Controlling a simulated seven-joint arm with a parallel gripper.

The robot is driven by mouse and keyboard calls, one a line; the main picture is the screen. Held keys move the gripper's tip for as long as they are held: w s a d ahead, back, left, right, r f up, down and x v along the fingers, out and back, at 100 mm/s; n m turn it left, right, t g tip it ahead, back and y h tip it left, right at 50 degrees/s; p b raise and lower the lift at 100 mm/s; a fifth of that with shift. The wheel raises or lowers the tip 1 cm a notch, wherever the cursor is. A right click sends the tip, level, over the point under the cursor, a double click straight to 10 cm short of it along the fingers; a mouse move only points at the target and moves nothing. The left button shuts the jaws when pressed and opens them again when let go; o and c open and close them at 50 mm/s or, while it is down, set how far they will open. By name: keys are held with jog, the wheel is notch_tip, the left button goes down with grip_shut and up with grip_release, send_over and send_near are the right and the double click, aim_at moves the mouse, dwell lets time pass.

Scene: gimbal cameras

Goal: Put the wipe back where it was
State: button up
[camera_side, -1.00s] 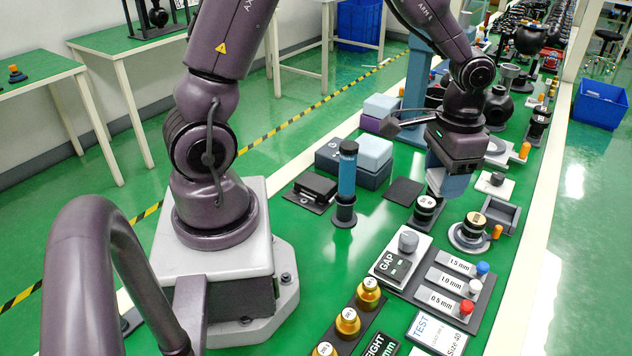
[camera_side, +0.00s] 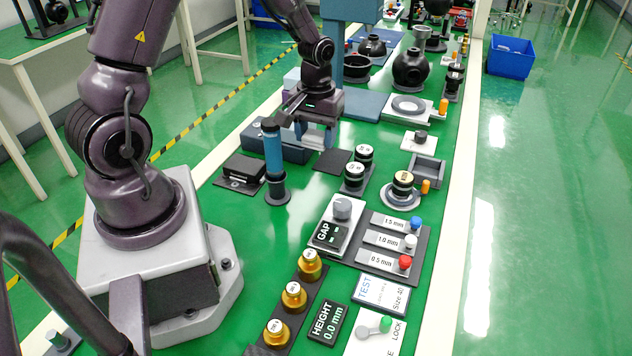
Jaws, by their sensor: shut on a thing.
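My gripper (camera_side: 316,136) is in the upper middle of the side view, pointing down and shut on a pale blue piece that I take to be the wipe (camera_side: 315,142). It is beside the right end of a dark blue box (camera_side: 262,142), in front of the blue column. The arm and fingers partly cover the wipe and the box, so I cannot tell whether the wipe touches the box. A dark flat pad (camera_side: 333,161) lies just in front and to the right of the gripper.
A blue-topped cylinder (camera_side: 273,155) stands upright close to the left. Two black-and-white cylinders (camera_side: 358,168) stand to the right of the pad. A gap gauge board (camera_side: 340,225) is nearer the camera. A black block (camera_side: 243,170) lies left. Green bench shows between them.

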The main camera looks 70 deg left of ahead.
aim_at(316, 190)
notch_tip(316, 190, down, 12)
jog(key=shift+f, duration=0.15)
jog(key=shift+f, duration=0.2)
jog(key=o, duration=0.9)
jog(key=shift+r, duration=0.1)
